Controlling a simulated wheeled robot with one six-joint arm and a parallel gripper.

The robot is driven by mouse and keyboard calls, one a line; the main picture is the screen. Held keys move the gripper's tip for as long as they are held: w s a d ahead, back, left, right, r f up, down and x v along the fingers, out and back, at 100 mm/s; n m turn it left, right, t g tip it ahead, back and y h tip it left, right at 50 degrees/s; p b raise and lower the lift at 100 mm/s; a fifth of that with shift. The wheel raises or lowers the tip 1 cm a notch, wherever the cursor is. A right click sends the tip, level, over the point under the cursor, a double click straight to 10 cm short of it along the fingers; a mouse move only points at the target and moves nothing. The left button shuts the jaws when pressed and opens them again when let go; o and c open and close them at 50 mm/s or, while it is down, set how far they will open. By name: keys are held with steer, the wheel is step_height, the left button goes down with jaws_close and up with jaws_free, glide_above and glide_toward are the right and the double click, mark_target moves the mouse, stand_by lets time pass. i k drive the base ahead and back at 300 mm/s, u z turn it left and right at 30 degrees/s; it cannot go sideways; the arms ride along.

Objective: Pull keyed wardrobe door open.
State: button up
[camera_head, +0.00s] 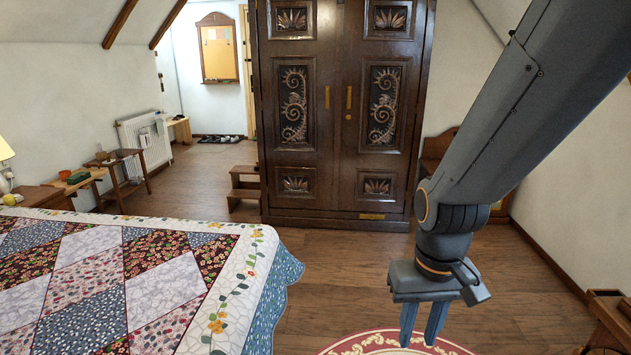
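A dark carved wooden wardrobe (337,215) stands against the back wall with both doors shut. Its right door (383,150) has a brass vertical handle (349,97) near the middle seam and a small round brass spot (348,117) below it, apparently a lock or key. The left door (293,150) has its own brass handle (327,98). My gripper (418,341) hangs pointing down at the lower right, in front of the wardrobe and well apart from it. Its two fingers are apart with a narrow empty gap.
A bed with a patchwork quilt (130,285) fills the lower left. Small wooden steps (244,187) stand beside the wardrobe's left side. A round red and cream rug (375,346) lies below my gripper. Wooden furniture (608,312) is at the lower right edge. The floor before the wardrobe is clear.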

mark_target(380, 43)
steer(key=i, duration=3.95)
steer(key=z, duration=0.75)
